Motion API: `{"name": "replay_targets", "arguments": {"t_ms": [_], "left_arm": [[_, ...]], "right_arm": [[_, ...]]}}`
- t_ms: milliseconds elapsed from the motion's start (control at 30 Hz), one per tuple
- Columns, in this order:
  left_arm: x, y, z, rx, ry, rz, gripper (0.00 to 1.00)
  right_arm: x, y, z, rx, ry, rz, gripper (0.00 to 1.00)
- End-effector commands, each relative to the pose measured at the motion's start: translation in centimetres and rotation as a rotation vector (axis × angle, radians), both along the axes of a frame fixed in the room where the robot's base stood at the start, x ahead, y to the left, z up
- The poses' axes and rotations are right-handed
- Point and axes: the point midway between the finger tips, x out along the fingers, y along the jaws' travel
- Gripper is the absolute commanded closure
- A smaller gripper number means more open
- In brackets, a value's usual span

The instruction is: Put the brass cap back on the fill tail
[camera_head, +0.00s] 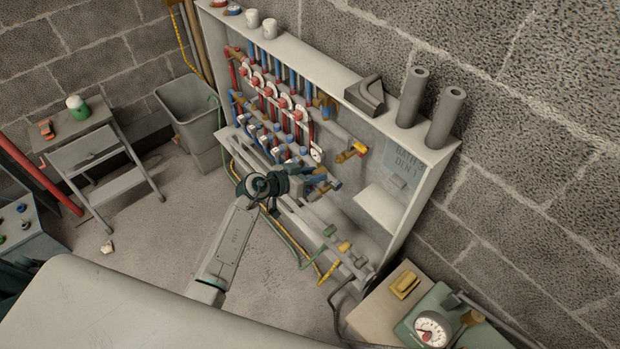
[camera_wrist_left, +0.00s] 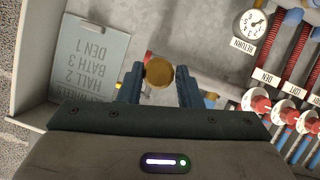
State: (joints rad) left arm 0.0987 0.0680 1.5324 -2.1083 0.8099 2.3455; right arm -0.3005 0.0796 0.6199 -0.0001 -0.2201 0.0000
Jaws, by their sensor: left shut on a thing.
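My left gripper (camera_head: 330,184) is in front of the manifold cabinet, near its lower pipes. In the left wrist view, the left gripper (camera_wrist_left: 157,88) is shut on a round brass cap (camera_wrist_left: 159,71), whose flat face shows between the two blue fingers. In the head view the cap is too small to make out clearly. A brass fitting with a yellow and red part (camera_head: 353,151) sticks out to the right of the manifold, above and right of the gripper; I cannot tell whether it is the fill tail. My right gripper is not in view.
The cabinet (camera_head: 412,215) holds red and blue pipes and a lettered plate (camera_wrist_left: 85,60). A round gauge (camera_wrist_left: 251,23) and red knobs (camera_wrist_left: 256,101) are on the right in the wrist view. A green pump box (camera_head: 412,311) stands at the lower right. The floor (camera_head: 150,225) is mostly clear.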

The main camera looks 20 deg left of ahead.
Motion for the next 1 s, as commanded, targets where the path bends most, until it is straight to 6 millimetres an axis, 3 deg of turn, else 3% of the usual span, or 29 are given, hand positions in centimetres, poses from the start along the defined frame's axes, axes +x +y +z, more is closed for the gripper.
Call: {"name": "replay_targets", "arguments": {"t_ms": [400,1000], "left_arm": [[2.6,-1.7,-0.2,-0.001,-0.002,0.001,0.92],[3.2,-2.1,0.1,-0.001,0.000,0.001,0.92]], "right_arm": [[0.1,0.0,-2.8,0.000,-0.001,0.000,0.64],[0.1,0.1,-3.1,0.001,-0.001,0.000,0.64]]}}
